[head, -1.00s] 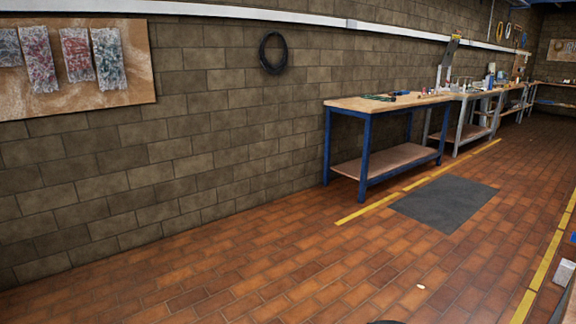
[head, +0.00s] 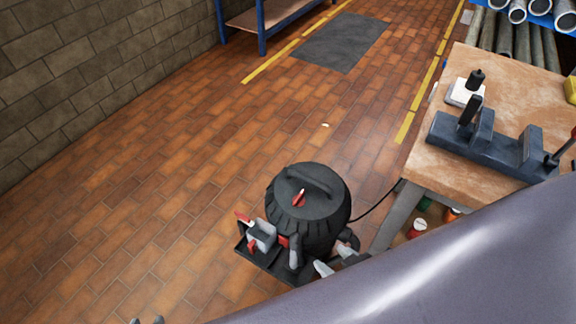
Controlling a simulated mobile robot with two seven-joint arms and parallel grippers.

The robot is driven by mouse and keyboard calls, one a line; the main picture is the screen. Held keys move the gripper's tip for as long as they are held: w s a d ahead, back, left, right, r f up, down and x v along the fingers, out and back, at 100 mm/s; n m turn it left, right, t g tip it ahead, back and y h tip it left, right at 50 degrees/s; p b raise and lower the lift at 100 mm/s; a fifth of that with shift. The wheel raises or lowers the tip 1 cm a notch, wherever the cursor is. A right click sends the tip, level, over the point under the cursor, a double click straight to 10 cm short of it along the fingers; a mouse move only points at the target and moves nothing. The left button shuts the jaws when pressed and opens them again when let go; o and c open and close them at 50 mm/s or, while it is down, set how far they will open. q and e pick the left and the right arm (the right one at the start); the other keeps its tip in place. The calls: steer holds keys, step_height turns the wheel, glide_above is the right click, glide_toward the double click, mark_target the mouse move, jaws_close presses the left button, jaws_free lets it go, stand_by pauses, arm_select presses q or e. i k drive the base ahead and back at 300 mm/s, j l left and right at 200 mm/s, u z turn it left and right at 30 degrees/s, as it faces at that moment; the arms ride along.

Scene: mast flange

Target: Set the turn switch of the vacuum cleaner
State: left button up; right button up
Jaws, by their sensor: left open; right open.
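The vacuum cleaner (head: 318,216) is a black drum with a handle on its lid, standing on the brick floor in the lower middle of the head view. A small red turn switch (head: 299,198) sits on its lid, lying at a slant. My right gripper (head: 334,260) is low beside the drum's lower right side, open with pale fingertips; whether it touches the drum I cannot tell. My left gripper (head: 147,320) barely shows at the bottom edge, left of the vacuum cleaner, open and apart from it. My grey arm covers the lower right.
A black tray (head: 243,257) with a grey and red item adjoins the drum at its lower left. The floor left is clear.

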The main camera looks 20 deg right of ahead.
mark_target(299, 200)
steer(key=i+j, duration=0.85)
steer(key=i+z, duration=0.1)
steer(key=z, duration=0.8)
steer(key=j+z, duration=0.1)
steer(key=z, duration=1.6)
